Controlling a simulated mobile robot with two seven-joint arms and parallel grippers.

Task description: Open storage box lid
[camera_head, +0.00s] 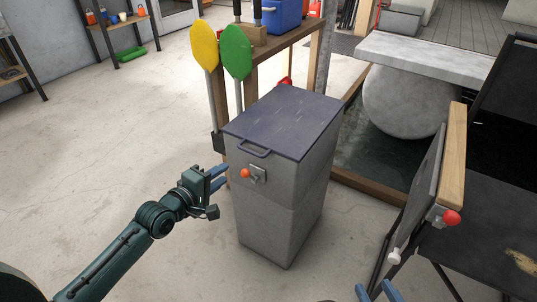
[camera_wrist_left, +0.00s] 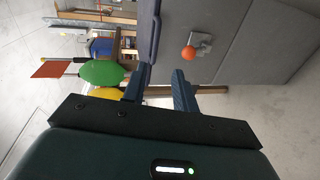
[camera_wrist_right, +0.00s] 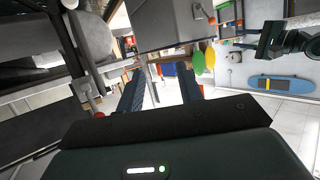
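The storage box (camera_head: 280,200) is a tall grey bin standing upright on the floor. Its dark blue-grey lid (camera_head: 288,118) is shut, with a bar handle (camera_head: 254,152) at the front edge. A latch with an orange knob (camera_head: 246,173) sits on the front just below. My left gripper (camera_head: 222,178) is open and empty, left of the latch and apart from the box. The left wrist view shows the handle (camera_wrist_left: 149,30) and the orange knob (camera_wrist_left: 188,53) beyond its fingers. My right gripper (camera_wrist_right: 162,85) is open and empty; only its blue fingertips show at the head view's bottom edge.
Yellow (camera_head: 204,45) and green (camera_head: 236,52) paddles lean on a wooden bench behind the box. A stone-like slab on a rounded base (camera_head: 410,95) stands at the back right. A black-framed item with a red knob (camera_head: 451,217) is at right. Floor left of the box is clear.

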